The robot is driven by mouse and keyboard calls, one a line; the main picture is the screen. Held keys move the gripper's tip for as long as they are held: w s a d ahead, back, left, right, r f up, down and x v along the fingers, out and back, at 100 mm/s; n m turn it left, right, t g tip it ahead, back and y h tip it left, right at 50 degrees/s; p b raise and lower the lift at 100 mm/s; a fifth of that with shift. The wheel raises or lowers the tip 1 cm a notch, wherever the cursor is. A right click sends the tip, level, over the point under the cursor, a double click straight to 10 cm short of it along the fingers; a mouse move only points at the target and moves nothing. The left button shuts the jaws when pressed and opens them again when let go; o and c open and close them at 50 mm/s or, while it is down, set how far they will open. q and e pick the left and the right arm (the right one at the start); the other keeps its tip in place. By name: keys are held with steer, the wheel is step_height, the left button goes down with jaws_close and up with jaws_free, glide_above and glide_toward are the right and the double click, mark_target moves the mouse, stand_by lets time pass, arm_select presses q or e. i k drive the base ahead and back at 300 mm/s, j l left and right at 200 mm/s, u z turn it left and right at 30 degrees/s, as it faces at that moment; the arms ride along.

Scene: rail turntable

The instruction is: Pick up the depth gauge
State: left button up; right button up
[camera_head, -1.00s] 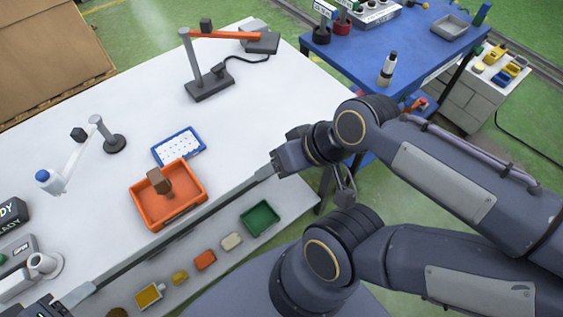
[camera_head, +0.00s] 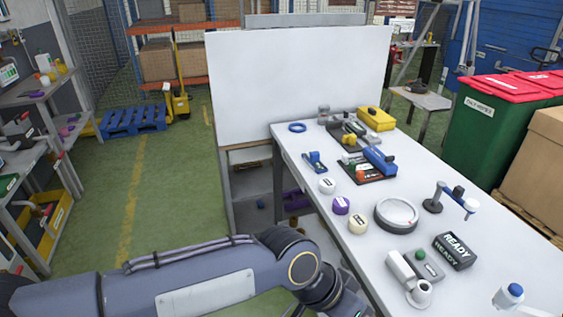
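A small blue item (camera_head: 315,161) lies near the left edge of the white table (camera_head: 330,205); it may be the depth gauge, but it is too small to be sure. Another blue piece (camera_head: 380,158) rests on a black tray (camera_head: 366,174) to its right. My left arm comes in from the lower left, with its wrist end (camera_head: 345,300) beside the table's near left edge, apart from these items. Its fingertips cannot be made out. My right gripper is out of view.
A round grey dish (camera_head: 396,215), several small round pots, a READY sign (camera_head: 455,251) and a small jointed stand (camera_head: 433,205) stand on the table. A white panel (camera_head: 300,90) rises behind its far left end. Green floor is open at left.

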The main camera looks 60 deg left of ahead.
mark_target(312, 157)
steer(key=u, duration=1.8)
